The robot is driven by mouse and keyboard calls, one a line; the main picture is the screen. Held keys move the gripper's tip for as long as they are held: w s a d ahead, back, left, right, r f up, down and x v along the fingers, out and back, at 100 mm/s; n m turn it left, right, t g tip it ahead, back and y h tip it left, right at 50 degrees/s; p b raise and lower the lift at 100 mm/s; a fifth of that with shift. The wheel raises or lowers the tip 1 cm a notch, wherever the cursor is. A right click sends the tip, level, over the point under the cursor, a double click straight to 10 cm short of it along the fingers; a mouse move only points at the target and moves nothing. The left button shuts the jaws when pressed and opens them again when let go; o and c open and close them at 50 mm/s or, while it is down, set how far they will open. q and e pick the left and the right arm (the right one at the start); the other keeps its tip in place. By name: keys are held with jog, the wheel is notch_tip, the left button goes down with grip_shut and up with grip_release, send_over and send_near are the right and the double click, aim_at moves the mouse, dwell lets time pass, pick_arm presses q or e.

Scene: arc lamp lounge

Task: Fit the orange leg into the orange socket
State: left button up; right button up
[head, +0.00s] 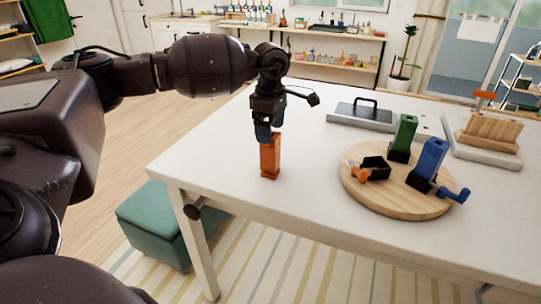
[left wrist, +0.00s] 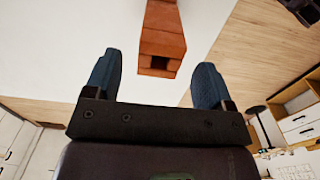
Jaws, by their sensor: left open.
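The orange leg (head: 270,158) stands upright on the white table (head: 230,155), near its left edge. My left gripper (head: 264,136) is open just above and at the top of the leg in the head view. In the left wrist view the leg (left wrist: 162,38) shows beyond the open fingers (left wrist: 157,68), with a square hole in its near end; it does not look held. The orange socket (head: 375,166) is a black, empty-looking holder with an orange lever (head: 361,175), on the round wooden board (head: 400,202) to the right. My right gripper is not in view.
A green leg (head: 405,133) and a blue leg (head: 431,158) stand in black sockets on the board. A grey tray with a black handle (head: 361,116) and a wooden rack (head: 490,131) lie behind. The table between leg and board is clear.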

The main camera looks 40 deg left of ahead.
pick_arm(q)
notch_tip(320, 180, down, 4)
jog(key=shift+f, duration=0.25)
jog(key=shift+c, duration=0.4)
jog(key=shift+r, duration=0.1)
jog(key=c, duration=1.1)
jog(key=shift+o, duration=0.2)
notch_tip(320, 180, up, 20)
jog(key=p, duration=0.1)
